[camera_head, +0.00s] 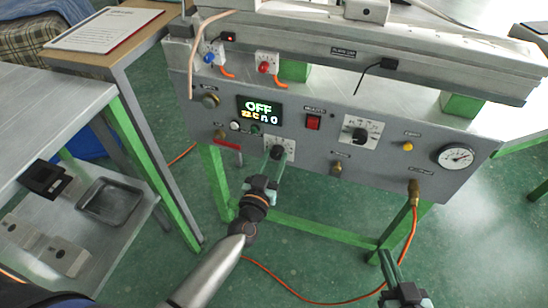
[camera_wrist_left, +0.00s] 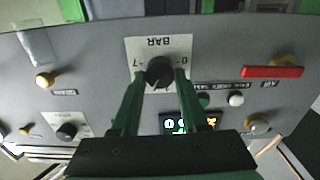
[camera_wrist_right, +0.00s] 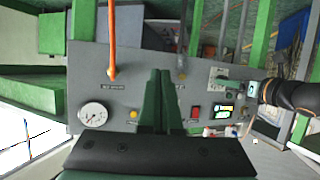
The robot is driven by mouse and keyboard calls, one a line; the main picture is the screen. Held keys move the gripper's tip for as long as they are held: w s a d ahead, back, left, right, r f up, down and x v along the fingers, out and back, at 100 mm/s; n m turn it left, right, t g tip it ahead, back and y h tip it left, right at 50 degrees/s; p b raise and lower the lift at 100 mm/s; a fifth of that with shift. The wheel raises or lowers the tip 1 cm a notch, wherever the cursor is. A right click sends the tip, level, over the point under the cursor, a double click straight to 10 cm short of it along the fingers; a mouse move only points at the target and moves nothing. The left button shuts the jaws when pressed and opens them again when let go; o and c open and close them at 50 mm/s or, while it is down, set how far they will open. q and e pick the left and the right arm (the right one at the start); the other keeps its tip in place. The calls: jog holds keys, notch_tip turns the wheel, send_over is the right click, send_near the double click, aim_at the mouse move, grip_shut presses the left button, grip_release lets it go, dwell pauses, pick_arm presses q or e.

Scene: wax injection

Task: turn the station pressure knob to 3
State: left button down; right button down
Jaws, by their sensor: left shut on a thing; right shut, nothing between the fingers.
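The black pressure knob (camera_wrist_left: 160,71) sits on a white plate (camera_wrist_left: 180,46) marked BAR, with a 0 and a 7, on the grey station panel (camera_head: 320,127). In the left wrist view the plate appears upside down. My left gripper (camera_wrist_left: 160,80) is shut on this knob, one green finger on each side. In the head view it reaches the plate from below (camera_head: 276,154) and partly covers it. The scale marks between 0 and 7 are too small to read. My right gripper (camera_wrist_right: 159,75) is shut and empty, apart from the panel; it also shows in the head view (camera_head: 385,256).
The panel carries a display (camera_head: 259,109) reading OFF, a red switch (camera_head: 313,122), another dial knob (camera_head: 360,134), a round gauge (camera_head: 455,157) and a red handle (camera_head: 228,145). An orange hose (camera_head: 412,228) hangs from the lower right. A side table with a metal tray (camera_head: 110,201) stands left.

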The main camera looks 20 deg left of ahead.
pick_arm(q)
jog(key=shift+r+n, duration=0.15)
jog(key=shift+n, duration=0.85)
jog(key=n, duration=0.2)
jog(key=shift+a+n, duration=0.1)
jog(key=shift+n, duration=2.4)
pick_arm(e)
jog(key=shift+g, duration=0.9)
jog(key=shift+s+f, duration=0.5)
jog(key=shift+f, duration=0.4)
jog(key=shift+s+f, duration=0.5)
jog(key=shift+f, duration=0.35)
jog(key=shift+r, duration=0.1)
jog(key=shift+w, duration=0.1)
pick_arm(q)
jog(key=shift+c, duration=2.1)
grip_release()
